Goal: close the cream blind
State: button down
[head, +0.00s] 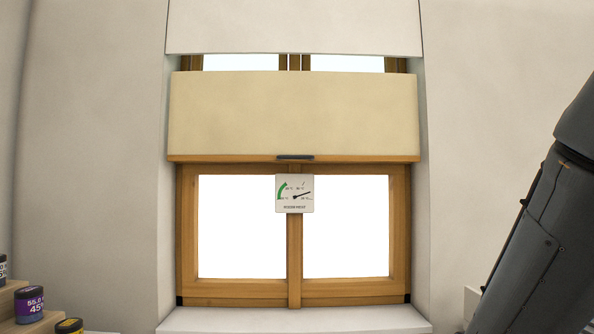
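The cream blind (293,115) hangs in front of the upper part of a wooden-framed window (187,235). A wooden bar with a small dark handle (295,157) runs along its bottom edge. The lower window panes below the bar are uncovered and bright. A narrow strip of glass also shows above the blind. My arm stands at the right edge of the head view, apart from the blind. My gripper is out of view.
A white dial gauge (294,194) sits on the window's middle post, just below the handle. A pale sill (295,320) lies under the window. Jars (30,304) stand on wooden steps at the lower left. A white panel (294,27) hangs above the blind.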

aim_at(270, 116)
jog(key=i, duration=1.05)
jog(key=u, duration=0.3)
